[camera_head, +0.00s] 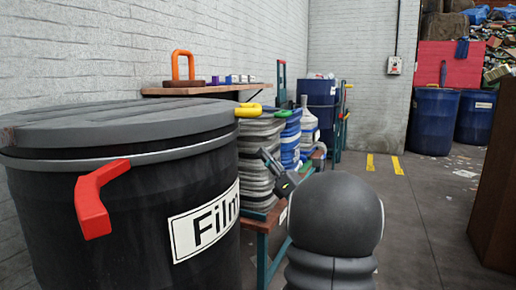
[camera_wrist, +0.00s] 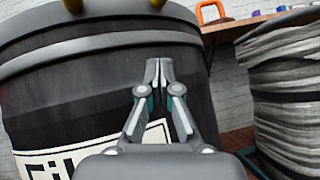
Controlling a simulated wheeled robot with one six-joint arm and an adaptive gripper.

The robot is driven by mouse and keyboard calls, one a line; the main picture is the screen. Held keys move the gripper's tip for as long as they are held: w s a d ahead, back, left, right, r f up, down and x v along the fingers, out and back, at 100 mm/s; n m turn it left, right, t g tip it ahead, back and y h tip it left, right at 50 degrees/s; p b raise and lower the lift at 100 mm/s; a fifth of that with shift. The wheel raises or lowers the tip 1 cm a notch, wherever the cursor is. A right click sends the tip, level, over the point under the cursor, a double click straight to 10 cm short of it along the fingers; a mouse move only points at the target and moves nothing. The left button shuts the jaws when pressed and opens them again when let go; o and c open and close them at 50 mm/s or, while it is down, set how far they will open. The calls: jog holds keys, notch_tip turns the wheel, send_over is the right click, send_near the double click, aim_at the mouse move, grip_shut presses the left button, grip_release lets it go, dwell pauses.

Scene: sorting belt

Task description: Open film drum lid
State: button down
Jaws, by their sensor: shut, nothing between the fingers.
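The black film drum (camera_head: 130,220) stands at the left of the head view, with a white "Film" label. Its grey lid (camera_head: 110,118) lies flat on top and looks closed. A yellow handle (camera_head: 248,109) juts from the lid's right edge; two yellow parts (camera_wrist: 158,3) show at the top of the wrist view, cut off by the frame. A red handle (camera_head: 95,198) sits on the drum's side. My gripper (camera_head: 264,154) is shut and empty, to the right of the drum and below the yellow handle. In the wrist view the fingertips (camera_wrist: 158,68) show in front of the drum wall (camera_wrist: 85,95).
Stacked grey rolls (camera_head: 260,160) and a wooden shelf (camera_head: 200,89) stand behind my gripper, close to the drum. Blue drums (camera_head: 432,120) stand at the back right, and a brown block (camera_head: 496,190) at the right edge. The floor between is open.

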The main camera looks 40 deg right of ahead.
jog(key=w+a+r, duration=0.1)
jog(key=w+r, duration=0.5)
jog(key=r, duration=0.3)
jog(key=shift+w+a, duration=0.2)
jog(key=shift+w, duration=0.15)
jog(key=shift+r, duration=0.1)
